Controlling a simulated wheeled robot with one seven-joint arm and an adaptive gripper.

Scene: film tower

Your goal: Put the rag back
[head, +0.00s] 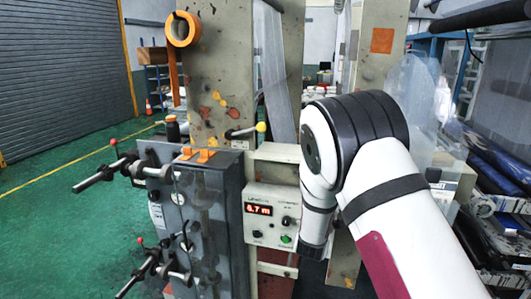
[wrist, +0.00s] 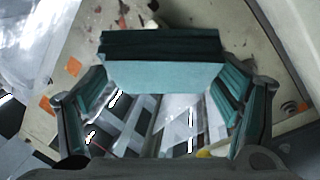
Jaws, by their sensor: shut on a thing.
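In the wrist view, my gripper (wrist: 161,82) has its two fingers on either side of a teal, folded-looking block, which appears to be the rag (wrist: 165,76). Its near face is pale teal and its upper part is dark and layered. The fingertips meet its left and right ends, so my gripper is shut on it. Pale machine panels and white and dark strips show below and behind it. In the head view neither my gripper nor the rag shows; my white arm hides that area.
In the head view, a control box (head: 271,216) with a red display stands left of my arm. A grey cabinet (head: 215,185) with two orange pieces (head: 196,155) and protruding handles is further left. Rolls on racks (head: 495,185) are at right. Green floor (head: 60,220) is clear at left.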

